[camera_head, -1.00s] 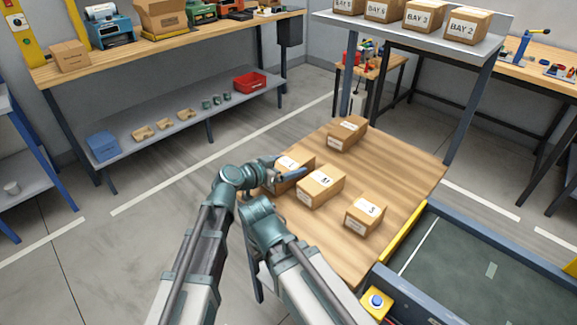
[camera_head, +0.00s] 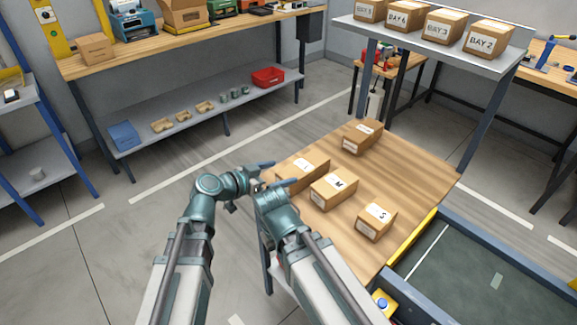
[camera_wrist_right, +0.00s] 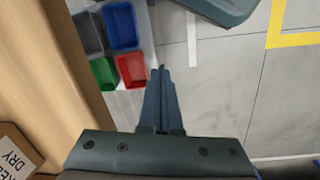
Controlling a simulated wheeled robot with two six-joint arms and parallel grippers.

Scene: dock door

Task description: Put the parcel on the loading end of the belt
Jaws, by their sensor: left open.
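Several brown cartons stand on the wooden table (camera_head: 425,180): one marked M (camera_head: 334,190), one marked S (camera_head: 376,221), a long one (camera_head: 304,172) beside M, and one (camera_head: 362,137) at the back. Which is the parcel is not clear. The dark belt (camera_head: 470,265) lies at the lower right, with a yellow strip along its table side. My left gripper (camera_head: 262,176) is open and empty, just left of the long carton. My right gripper's fingers (camera_wrist_right: 161,100) are together with nothing between them; the head view hides them behind my right wrist, left of the cartons.
A blue button on a yellow box (camera_head: 382,304) is by the belt's near corner. A raised shelf (camera_head: 430,42) with BAY cartons stands behind the table. A workbench (camera_head: 190,45) with a lower shelf runs along the back left. The right wrist view shows coloured bins (camera_wrist_right: 120,25) below. Floor left of the table is clear.

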